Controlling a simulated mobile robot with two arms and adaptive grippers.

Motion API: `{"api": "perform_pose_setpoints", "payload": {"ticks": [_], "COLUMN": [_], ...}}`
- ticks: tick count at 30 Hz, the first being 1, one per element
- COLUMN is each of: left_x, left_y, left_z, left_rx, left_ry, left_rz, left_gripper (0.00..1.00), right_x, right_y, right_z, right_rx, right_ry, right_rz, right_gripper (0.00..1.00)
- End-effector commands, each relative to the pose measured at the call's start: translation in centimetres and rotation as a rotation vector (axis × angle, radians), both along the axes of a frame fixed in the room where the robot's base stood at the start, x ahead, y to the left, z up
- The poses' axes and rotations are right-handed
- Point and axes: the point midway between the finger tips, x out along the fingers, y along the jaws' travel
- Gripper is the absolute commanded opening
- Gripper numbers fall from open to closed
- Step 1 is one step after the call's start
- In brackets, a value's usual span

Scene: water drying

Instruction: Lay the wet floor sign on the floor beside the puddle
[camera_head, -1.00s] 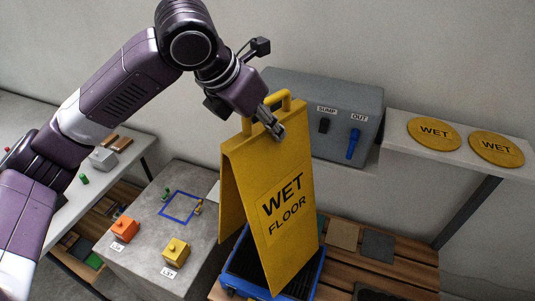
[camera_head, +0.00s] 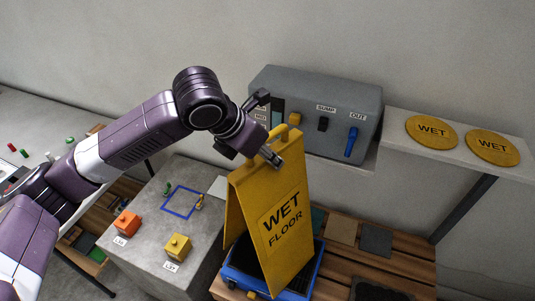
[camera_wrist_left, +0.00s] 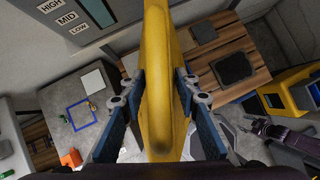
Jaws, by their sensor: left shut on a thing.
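The yellow wet floor sign (camera_head: 283,215) stands upright, slightly tilted, with its two panels spread a little. It is in front of or over a blue-rimmed tray (camera_head: 237,276) on wooden slats; I cannot tell whether it touches the tray. My left gripper (camera_head: 272,155) is shut on the sign at its top handle. In the left wrist view the yellow sign (camera_wrist_left: 156,75) runs between the two blue-padded fingers (camera_wrist_left: 156,100). No puddle is clearly visible. My right gripper is not in the head view; a dark hand-like part shows at the right of the wrist view.
A grey box (camera_head: 330,105) with SUMP and OUT switches is on the wall behind. Two round WET discs (camera_head: 432,131) lie on a shelf at right. A grey block (camera_head: 150,245) at left bears an orange (camera_head: 127,223) and a yellow piece (camera_head: 177,246). Wooden slats (camera_head: 330,275) lie below.

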Motion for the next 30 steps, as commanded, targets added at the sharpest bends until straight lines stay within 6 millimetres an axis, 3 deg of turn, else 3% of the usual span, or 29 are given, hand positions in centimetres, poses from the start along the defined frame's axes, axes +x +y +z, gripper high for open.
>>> {"api": "perform_pose_setpoints", "payload": {"ticks": [2,3,8,20,30], "left_x": [0.1,0.0,0.0,-0.2,-2.9], "left_y": [0.0,0.0,0.0,0.2,2.7], "left_z": [-0.1,-0.3,-0.3,0.6,6.5], "left_rx": [-0.002,0.001,0.001,0.000,-0.001], "left_ry": [-0.004,0.000,0.000,-0.002,-0.007], "left_rz": [0.001,0.001,0.001,0.000,0.002], "left_gripper": [0.00,0.30,0.47,0.47,0.47], "right_x": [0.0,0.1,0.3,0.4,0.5], "right_y": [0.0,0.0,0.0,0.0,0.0], "right_z": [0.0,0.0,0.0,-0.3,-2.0], "right_rx": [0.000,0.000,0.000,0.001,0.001], "right_ry": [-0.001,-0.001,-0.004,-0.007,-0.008], "right_rz": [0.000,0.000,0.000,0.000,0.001], "right_gripper": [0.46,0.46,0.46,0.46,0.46]}}
